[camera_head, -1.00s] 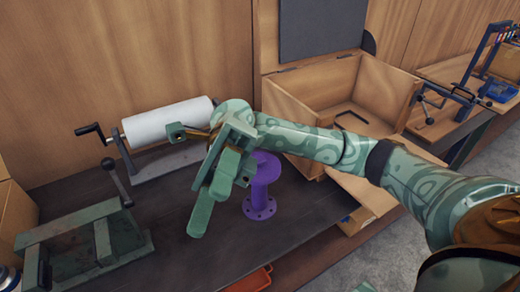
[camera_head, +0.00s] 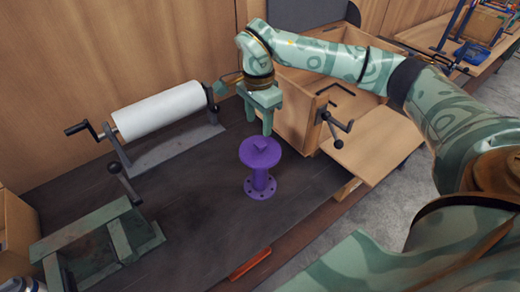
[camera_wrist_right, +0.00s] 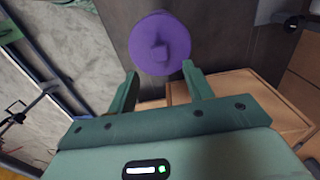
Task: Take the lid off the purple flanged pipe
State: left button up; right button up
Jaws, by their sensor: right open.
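The purple flanged pipe (camera_head: 260,181) stands upright on the dark bench top, its bolt-holed flange at the bottom. Its round purple lid (camera_head: 247,157) sits on top with a small block-shaped knob (camera_head: 260,145) at the centre. My right gripper (camera_head: 259,126) points down just behind and above the lid, open and empty. In the right wrist view, the lid (camera_wrist_right: 140,40) and knob (camera_wrist_right: 160,53) lie beyond the open fingertips (camera_wrist_right: 159,70), roughly centred between them and apart from them. My left gripper is not in view.
A white paper roll on a cranked stand (camera_head: 158,110) is at the left. A green metal frame with a lever (camera_head: 95,247) stands front left. An open wooden box (camera_head: 300,95) is behind right. A red-orange object (camera_head: 250,263) lies at the bench's front edge.

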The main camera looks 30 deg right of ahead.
aim_at(260, 144)
jog(key=f, duration=0.7)
jog(key=shift+d+f, duration=0.2)
jog(key=shift+f, duration=0.2)
jog(key=c, duration=1.1)
